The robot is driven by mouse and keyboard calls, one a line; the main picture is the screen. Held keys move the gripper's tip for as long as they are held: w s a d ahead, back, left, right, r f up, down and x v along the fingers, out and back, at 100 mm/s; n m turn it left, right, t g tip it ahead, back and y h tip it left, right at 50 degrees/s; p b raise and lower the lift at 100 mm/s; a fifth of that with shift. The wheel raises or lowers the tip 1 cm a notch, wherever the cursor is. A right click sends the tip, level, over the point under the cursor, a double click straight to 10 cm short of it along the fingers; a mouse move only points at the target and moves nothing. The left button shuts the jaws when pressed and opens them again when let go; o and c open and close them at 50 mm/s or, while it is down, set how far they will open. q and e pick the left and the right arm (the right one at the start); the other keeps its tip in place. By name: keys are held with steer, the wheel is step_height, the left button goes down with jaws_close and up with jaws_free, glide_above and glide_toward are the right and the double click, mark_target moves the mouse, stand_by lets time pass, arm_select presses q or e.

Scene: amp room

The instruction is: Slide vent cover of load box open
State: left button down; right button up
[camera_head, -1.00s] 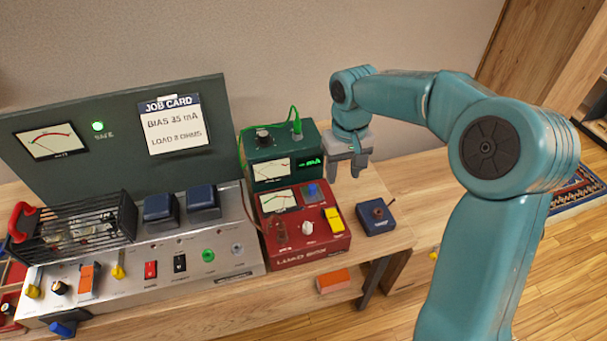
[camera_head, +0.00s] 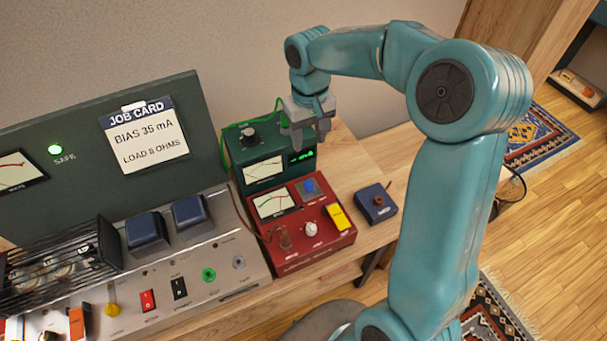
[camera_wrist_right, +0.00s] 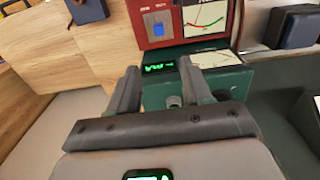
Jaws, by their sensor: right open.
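The red load box (camera_head: 303,240) stands on the bench, with a meter, a white knob and a yellow switch on top. A small grey panel with a blue tab (camera_head: 309,186) sits at its back right corner; I take this for the vent cover (camera_head: 313,194). The panel also shows at the top of the right wrist view (camera_wrist_right: 158,28). My right gripper (camera_head: 309,137) is open and empty, pointing down above the right end of the green meter box, behind the load box. It appears apart from the panel. My left gripper is not in view.
The green meter box (camera_head: 246,155) with a green cable stands directly behind the load box. A small blue box (camera_head: 375,203) with a knob lies to the right. The silver amp chassis (camera_head: 222,262) is on the left. Bare bench wood lies behind the blue box.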

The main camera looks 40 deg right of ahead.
mark_target(309, 183)
steer(key=f, duration=0.5)
steer(key=f+p, duration=0.1)
steer(key=f, duration=0.9)
steer(key=shift+s+d, duration=0.15)
steer(key=shift+s, duration=0.1)
steer(key=shift+f+p, duration=0.3)
steer(key=shift+w+f, duration=0.1)
steer(key=shift+f, duration=0.1)
